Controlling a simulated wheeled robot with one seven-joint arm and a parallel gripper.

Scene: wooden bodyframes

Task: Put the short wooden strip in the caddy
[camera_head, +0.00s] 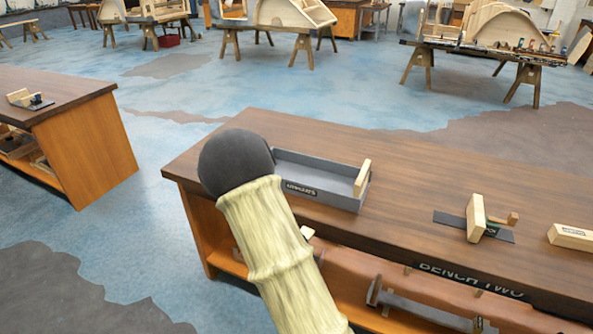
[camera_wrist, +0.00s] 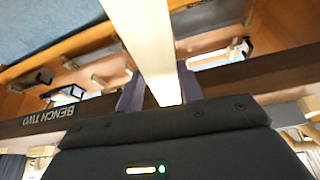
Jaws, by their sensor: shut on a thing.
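My gripper (camera_wrist: 160,92) is shut on a pale wooden strip (camera_wrist: 145,45) in the wrist view. The strip sticks out from between the two dark fingers toward the top of the picture. In the head view my own arm hides the gripper. The caddy is a grey open tray (camera_head: 285,168) with a label on its front wall, on the bench top just right of my arm. Another pale wooden piece (camera_head: 362,178) stands at the caddy's right end. Part of the caddy's left side is behind my arm.
Bench two (camera_head: 420,185) has a wooden tool on a dark plate (camera_head: 476,218) and a pale block (camera_head: 571,236) to the right. Its lower shelf (camera_head: 350,265) holds several pieces. Another bench (camera_head: 50,95) stands left, with open floor between.

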